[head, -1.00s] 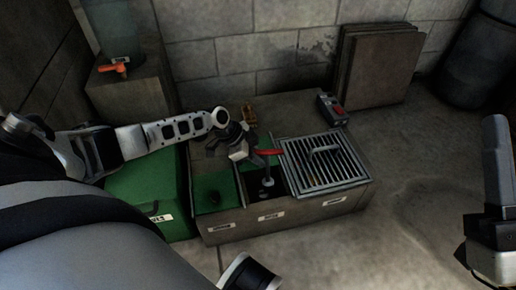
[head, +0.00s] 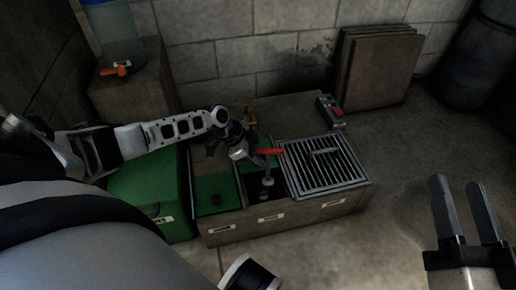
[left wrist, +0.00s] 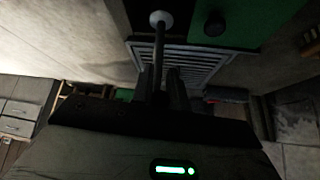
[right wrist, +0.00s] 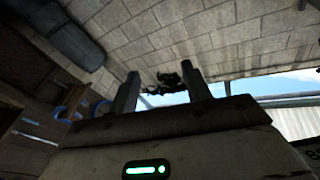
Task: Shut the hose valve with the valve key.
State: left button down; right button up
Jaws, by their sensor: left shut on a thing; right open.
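My left gripper (head: 250,152) is shut on the valve key, whose red handle (head: 270,151) sticks out to the right of the fingers. The key's grey shaft points down, its pale round end (head: 267,183) over the dark middle compartment of the pit box (head: 285,217). In the left wrist view the shaft (left wrist: 158,55) runs out from between the fingers. I cannot tell whether its end touches anything. The hose valve cannot be made out; the labels on the box front are too small to read. My right gripper (head: 466,215) is open and empty, above the floor at the right.
A grey device with a red part (head: 331,110) sits at the back right. Brown boards (head: 375,68) lean on the wall. The right floor is clear.

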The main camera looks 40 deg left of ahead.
aim_at(258, 150)
pick_arm(q)
notch_tip(258, 150, up, 5)
jog(key=p, duration=0.3)
jog(key=shift+p, duration=0.35)
notch_tip(258, 150, up, 2)
jog(key=shift+r+p, duration=0.1)
jog(key=shift+p, duration=0.8)
jog(key=shift+r, duration=0.15)
pick_arm(e)
jog(key=f+g, duration=0.1)
jog(key=s+f+g+h, duration=0.1)
jog(key=f, duration=0.1)
jog(key=s+f+m+g+h, duration=0.1)
jog(key=shift+f+g, duration=0.4)
